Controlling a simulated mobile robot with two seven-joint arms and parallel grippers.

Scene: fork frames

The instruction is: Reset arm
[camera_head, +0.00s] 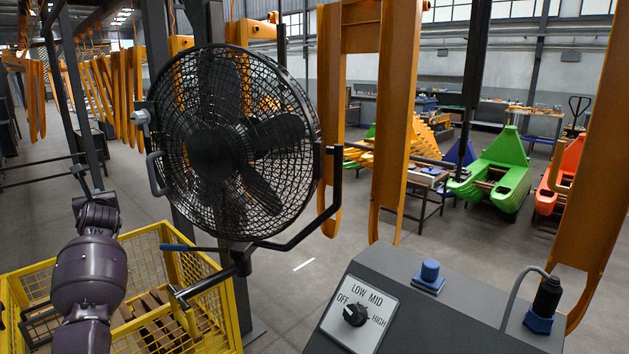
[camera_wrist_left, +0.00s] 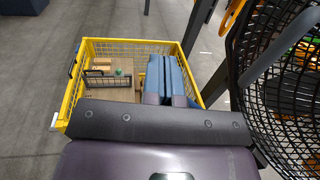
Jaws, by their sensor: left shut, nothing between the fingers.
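My left arm rises from the bottom left of the head view. Its gripper (camera_head: 79,174) is raised to the left of the black fan (camera_head: 215,145), apart from it. In the left wrist view, the two blue-grey fingers (camera_wrist_left: 168,62) lie side by side, shut and empty, seen against the yellow wire crate (camera_wrist_left: 72,100). The fan's cage (camera_wrist_left: 285,90) is at the right of that view. My right gripper is in neither view.
The yellow crate (camera_head: 215,290), holding wooden pieces, stands below the fan. A grey control box (camera_head: 450,310) with an OFF-LOW-MID-HIGH dial (camera_head: 356,314) is at the lower right. Orange uprights (camera_head: 396,110) stand behind. Grey floor (camera_head: 330,285) is clear between crate and box.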

